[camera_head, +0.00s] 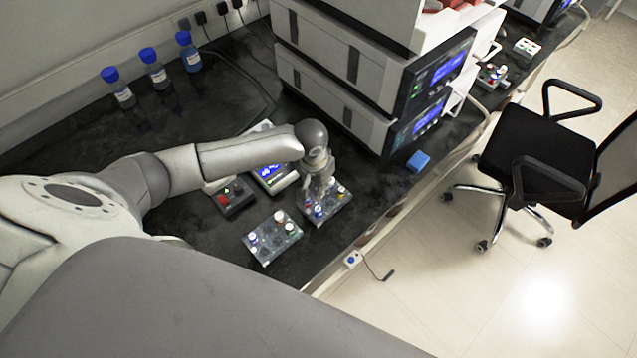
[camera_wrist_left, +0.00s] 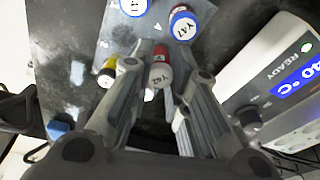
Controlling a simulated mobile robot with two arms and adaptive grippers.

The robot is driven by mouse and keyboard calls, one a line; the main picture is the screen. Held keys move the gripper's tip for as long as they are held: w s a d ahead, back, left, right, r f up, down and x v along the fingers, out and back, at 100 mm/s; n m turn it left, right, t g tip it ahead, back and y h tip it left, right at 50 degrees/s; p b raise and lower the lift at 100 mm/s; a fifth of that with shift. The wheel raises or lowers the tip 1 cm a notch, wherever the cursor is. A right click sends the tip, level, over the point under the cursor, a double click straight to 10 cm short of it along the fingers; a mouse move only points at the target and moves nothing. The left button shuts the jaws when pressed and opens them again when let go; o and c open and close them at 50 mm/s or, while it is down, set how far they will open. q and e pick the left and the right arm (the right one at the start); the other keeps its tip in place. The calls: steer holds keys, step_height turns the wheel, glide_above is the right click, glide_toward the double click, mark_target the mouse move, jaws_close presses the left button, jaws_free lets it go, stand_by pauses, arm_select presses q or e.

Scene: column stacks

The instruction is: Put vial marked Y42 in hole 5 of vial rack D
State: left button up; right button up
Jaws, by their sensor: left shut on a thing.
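My left gripper (camera_head: 318,188) is over the right-hand vial rack (camera_head: 335,208) in the head view. In the left wrist view, the gripper (camera_wrist_left: 162,60) is shut on a red vial (camera_wrist_left: 158,76) with a white top, whose marking looks like Y42. The fingers stand on both sides of the vial, and its lower end is hidden. A blue vial marked Y47 (camera_wrist_left: 183,25) is beyond the fingertips. A second vial rack (camera_head: 262,254) stands at the left with several vials. The rack letters and hole numbers are not readable. My right gripper is not in view.
A device with a lit blue display (camera_head: 270,172) and a small dark box (camera_head: 232,200) stand behind the racks. Stacked instruments (camera_head: 330,75) rise behind on the right. A blue block (camera_head: 418,161) lies near the bench edge. Blue-capped bottles (camera_head: 155,70) stand at the wall.

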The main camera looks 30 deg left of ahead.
arm_select(q)
steer(key=shift+f, duration=0.15)
steer(key=shift+f, duration=0.4)
steer(key=o, duration=0.9)
steer(key=shift+c, duration=0.2)
steer(key=o, duration=0.3)
